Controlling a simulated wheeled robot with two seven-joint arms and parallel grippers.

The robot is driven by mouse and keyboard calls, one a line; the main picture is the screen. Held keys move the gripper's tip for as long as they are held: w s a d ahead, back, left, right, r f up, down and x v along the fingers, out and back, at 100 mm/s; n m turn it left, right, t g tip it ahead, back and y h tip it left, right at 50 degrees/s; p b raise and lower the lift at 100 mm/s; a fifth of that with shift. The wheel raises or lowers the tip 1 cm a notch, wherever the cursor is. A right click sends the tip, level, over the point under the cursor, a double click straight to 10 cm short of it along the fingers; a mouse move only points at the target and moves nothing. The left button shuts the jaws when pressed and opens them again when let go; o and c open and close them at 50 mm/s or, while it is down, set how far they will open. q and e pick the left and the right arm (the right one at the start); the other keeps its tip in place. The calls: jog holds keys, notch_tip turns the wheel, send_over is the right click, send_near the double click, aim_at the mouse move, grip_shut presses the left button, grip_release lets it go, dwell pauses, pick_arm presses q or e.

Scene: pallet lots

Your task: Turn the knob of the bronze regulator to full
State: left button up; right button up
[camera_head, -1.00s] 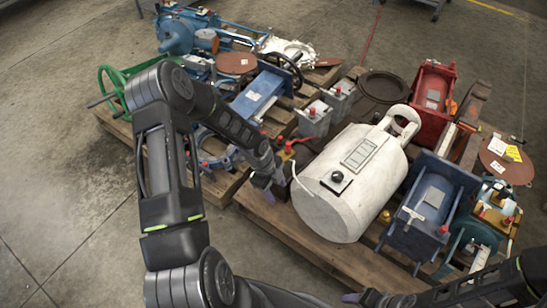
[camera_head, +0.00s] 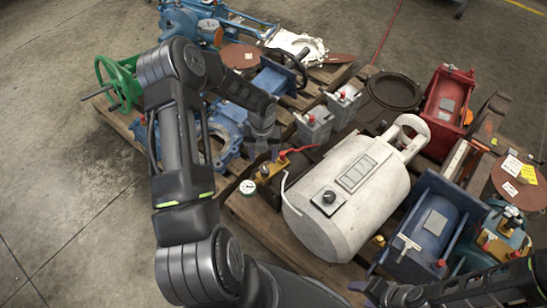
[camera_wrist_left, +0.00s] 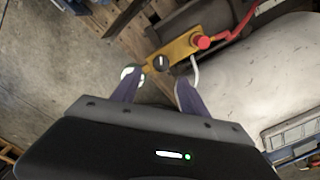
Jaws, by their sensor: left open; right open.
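The bronze regulator (camera_head: 268,172) is a small yellow-brown block with a red knob and a round white gauge (camera_head: 248,187), left of the white tank. In the left wrist view the regulator (camera_wrist_left: 178,50) carries a dark round knob (camera_wrist_left: 161,63) on its face, a red knob (camera_wrist_left: 202,41) at its right end and the gauge (camera_wrist_left: 132,74) at its left, partly behind a finger. My left gripper (camera_head: 262,150) is open just above the regulator. In the wrist view its fingertips (camera_wrist_left: 156,82) are apart, with the dark knob between and beyond them. My right gripper (camera_head: 368,284) is open at the bottom, empty.
The white tank (camera_head: 345,205) with its own dark knob stands close on the right. Grey boxes with red tops (camera_head: 313,125) and blue machinery (camera_head: 228,125) crowd behind and left. A red machine (camera_head: 446,100) and a blue one (camera_head: 428,222) stand farther right. Bare floor lies left.

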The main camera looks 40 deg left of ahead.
aim_at(265, 170)
pick_arm(q)
jog(key=shift+w, duration=0.2)
jog(key=shift+s+r, duration=0.1)
notch_tip(265, 170, down, 8)
jog(key=shift+r+b, duration=0.1)
jog(key=shift+b, duration=0.75)
jog(key=shift+c, duration=0.5)
grip_shut()
